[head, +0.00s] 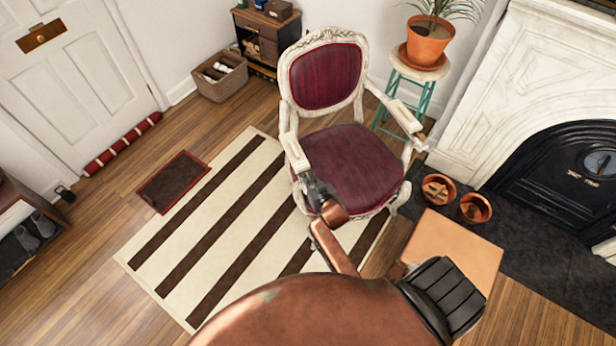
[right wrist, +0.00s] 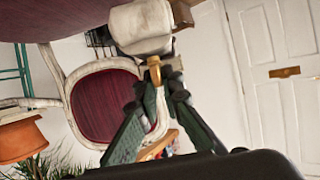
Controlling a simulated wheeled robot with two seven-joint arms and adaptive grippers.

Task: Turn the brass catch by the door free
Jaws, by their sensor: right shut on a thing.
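In the right wrist view, which is turned nearly upside down, a small brass-coloured catch (right wrist: 154,70) sits against a cream block-like part of the chair (right wrist: 140,27). My right gripper (right wrist: 158,84) has its fingers shut around this catch. In the head view, my right gripper (head: 318,192) is at the front left of the cream armchair with the dark red seat (head: 350,165), and the catch is hidden there. The white door (head: 70,85) with its brass plate (head: 40,37) is at the upper left, well away from the gripper. My left gripper does not show.
A striped rug (head: 215,235) lies under the chair. A potted plant (head: 428,45) sits on a stool behind the chair. The wooden floor near the door is mostly clear.

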